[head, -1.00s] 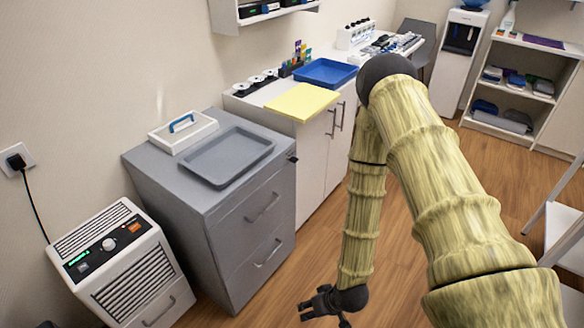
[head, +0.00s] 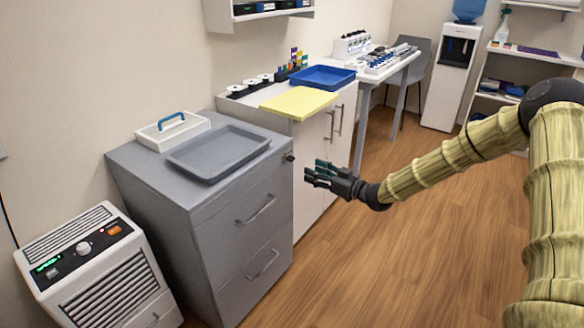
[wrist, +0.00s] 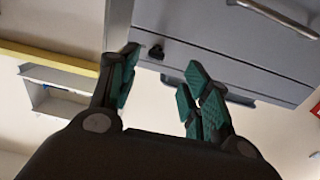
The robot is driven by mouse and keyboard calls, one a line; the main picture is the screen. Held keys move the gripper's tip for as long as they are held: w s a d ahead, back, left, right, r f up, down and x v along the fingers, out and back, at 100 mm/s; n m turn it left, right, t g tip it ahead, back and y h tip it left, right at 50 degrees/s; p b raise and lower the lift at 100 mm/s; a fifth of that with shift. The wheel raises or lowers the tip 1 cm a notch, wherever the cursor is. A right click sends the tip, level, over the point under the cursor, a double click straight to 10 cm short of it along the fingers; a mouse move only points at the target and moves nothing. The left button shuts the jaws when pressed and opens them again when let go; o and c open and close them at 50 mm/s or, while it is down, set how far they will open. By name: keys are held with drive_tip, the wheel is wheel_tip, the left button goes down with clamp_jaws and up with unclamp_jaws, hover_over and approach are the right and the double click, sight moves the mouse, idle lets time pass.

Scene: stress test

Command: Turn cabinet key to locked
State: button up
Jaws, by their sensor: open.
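The grey cabinet (head: 245,225) stands left of centre in the head view, with two drawers. Its small dark key (head: 289,157) sits at the top right corner of the front face. The key also shows as a small black piece in the wrist view (wrist: 156,52), beyond the gap between my fingers. My gripper (head: 312,173) is open and empty, with green finger pads, just right of the key and apart from it. The wrist view shows the open fingers (wrist: 158,88) too. I cannot tell which way the key is turned.
A grey tray (head: 190,172) and a white caddy with a blue handle (head: 150,137) lie on the cabinet top. A white cabinet (head: 312,195) with a yellow pad (head: 300,102) and blue tray (head: 322,72) stands behind. A white heater unit (head: 75,290) is at left. The floor at right is clear.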

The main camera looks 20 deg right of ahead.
sight(294, 160)
drive_tip(key=x, duration=0.7)
drive_tip(key=b+x, duration=0.1)
drive_tip(key=x, duration=0.2)
drive_tip(key=shift+w+r, duration=0.3)
drive_tip(key=shift+w, duration=0.1)
drive_tip(key=c, duration=1.1)
